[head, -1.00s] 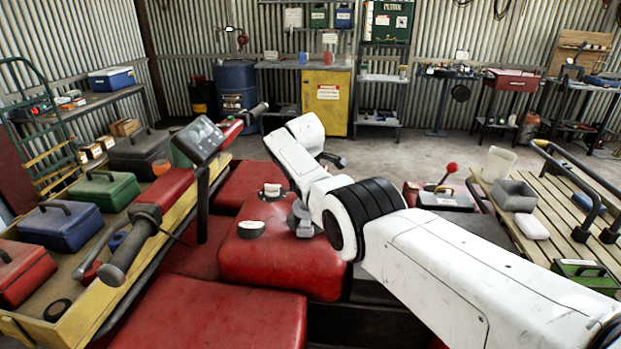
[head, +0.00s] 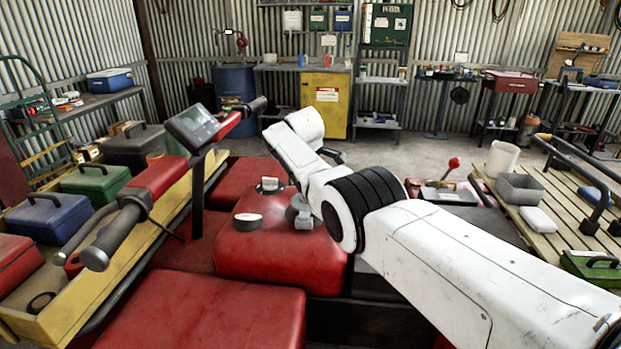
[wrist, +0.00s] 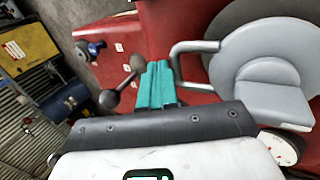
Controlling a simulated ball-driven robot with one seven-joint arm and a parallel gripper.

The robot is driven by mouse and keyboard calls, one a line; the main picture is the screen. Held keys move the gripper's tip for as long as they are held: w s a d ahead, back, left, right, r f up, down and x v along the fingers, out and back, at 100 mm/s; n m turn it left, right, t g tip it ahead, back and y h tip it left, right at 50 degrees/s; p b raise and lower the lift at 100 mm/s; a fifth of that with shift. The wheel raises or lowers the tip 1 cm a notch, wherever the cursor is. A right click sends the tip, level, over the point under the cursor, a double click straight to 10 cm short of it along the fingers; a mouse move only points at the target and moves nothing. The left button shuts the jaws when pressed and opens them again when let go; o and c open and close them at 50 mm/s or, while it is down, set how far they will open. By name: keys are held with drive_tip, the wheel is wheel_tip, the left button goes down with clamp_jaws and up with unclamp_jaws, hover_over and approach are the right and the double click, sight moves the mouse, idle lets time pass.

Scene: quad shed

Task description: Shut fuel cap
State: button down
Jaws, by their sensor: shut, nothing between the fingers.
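In the wrist view my gripper (wrist: 155,85) shows as two teal fingers pressed together, with nothing held. Just right of it is a light grey round cap (wrist: 268,80) with a bent grey bar, over a darker grey disc on the red bodywork. The bar's near end is close beside the fingers; I cannot tell whether they touch. In the head view a grey fitting (head: 300,213), probably this cap, shows on the red tank (head: 280,255), partly hidden by my white arm. My fingers are hidden there. The cap's exact tilt is unclear.
A round white-faced dial (wrist: 281,148) sits below the cap in the wrist view. A dark knobbed lever (wrist: 121,82) stands left of the fingers. The handlebar (head: 130,210) and its display (head: 194,125) stand left of the tank. A slatted bench (head: 550,215) is at right.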

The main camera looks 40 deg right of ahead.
drive_tip(key=shift+a+r+p, duration=0.3)
drive_tip(key=shift+r+p, duration=0.25)
drive_tip(key=shift+r, duration=0.15)
drive_tip(key=shift+p+v, duration=0.5)
drive_tip(key=shift+v, duration=0.35)
drive_tip(key=v, duration=0.7)
drive_tip(key=shift+s+r, duration=0.25)
drive_tip(key=shift+s, duration=0.05)
